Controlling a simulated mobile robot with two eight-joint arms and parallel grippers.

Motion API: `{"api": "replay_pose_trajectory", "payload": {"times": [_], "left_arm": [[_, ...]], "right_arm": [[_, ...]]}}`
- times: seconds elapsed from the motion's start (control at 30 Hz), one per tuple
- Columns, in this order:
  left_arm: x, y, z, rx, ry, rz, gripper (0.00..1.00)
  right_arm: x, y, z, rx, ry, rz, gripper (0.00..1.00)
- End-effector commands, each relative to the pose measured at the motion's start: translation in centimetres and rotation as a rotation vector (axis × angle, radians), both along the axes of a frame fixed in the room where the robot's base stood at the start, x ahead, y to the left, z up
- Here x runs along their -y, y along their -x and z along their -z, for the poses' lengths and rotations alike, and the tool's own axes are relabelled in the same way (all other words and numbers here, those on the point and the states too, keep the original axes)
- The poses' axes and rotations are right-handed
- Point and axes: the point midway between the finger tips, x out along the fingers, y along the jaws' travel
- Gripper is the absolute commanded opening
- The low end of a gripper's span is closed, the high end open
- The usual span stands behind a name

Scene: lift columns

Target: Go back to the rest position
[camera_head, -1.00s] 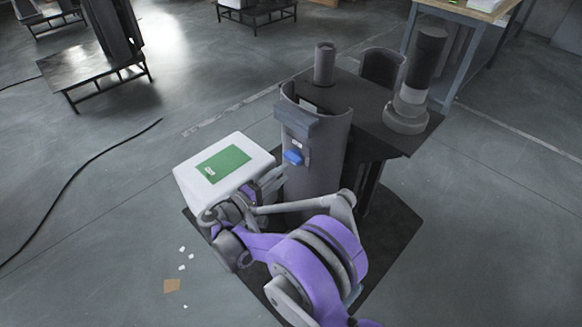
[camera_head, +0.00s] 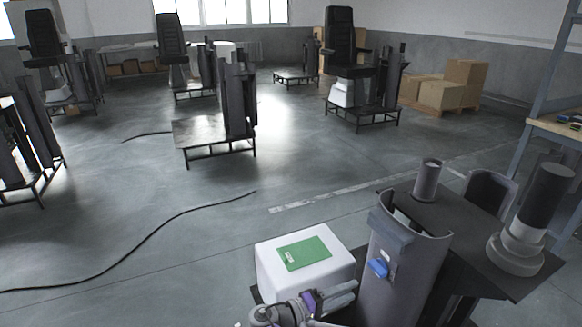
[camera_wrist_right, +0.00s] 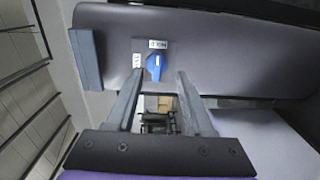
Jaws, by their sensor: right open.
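My right gripper (camera_head: 343,297) is low in the head view, beside the grey curved column (camera_head: 402,262) and in front of the white box. In the right wrist view the gripper (camera_wrist_right: 160,74) is open, with nothing between its two fingers. The column's curved wall (camera_wrist_right: 215,45) lies ahead of it, with a blue knob (camera_wrist_right: 154,67) showing between the fingertips. The blue knob also shows in the head view (camera_head: 378,268). Most of my right arm is below the picture edge. My left gripper is not in view.
A white box with a green label (camera_head: 303,253) stands left of the column. A dark platform (camera_head: 475,235) carries a black-and-grey cylinder (camera_head: 530,215). A black cable (camera_head: 150,238) crosses the open floor at left. Dark stands and cardboard boxes (camera_head: 443,90) are farther back.

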Motion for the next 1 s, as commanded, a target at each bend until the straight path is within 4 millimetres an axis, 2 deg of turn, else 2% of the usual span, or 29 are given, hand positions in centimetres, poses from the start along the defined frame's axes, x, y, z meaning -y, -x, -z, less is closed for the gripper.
{"api": "replay_pose_trajectory", "payload": {"times": [0.17, 0.3, 0.47, 0.57, 0.7, 0.8, 1.0], "left_arm": [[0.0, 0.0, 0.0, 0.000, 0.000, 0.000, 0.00], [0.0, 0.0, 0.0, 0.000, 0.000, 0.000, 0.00], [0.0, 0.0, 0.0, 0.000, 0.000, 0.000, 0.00], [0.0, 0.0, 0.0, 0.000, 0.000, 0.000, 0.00], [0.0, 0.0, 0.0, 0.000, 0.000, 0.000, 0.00], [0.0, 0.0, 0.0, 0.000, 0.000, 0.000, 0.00], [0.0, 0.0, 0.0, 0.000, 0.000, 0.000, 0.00]], "right_arm": [[3.5, 2.6, -0.3, -0.088, -0.177, 0.009, 0.53], [5.9, 6.7, 0.2, -0.165, -0.410, 0.010, 0.53], [6.7, 12.3, 1.3, -0.204, -0.684, 0.003, 0.53], [6.1, 16.1, 2.1, -0.200, -0.857, -0.004, 0.53], [4.4, 20.9, 3.1, -0.161, -1.089, -0.016, 0.53], [3.0, 23.5, 3.7, -0.119, -1.223, -0.025, 0.53], [0.5, 27.1, 4.5, -0.024, -1.429, -0.038, 0.53]]}}
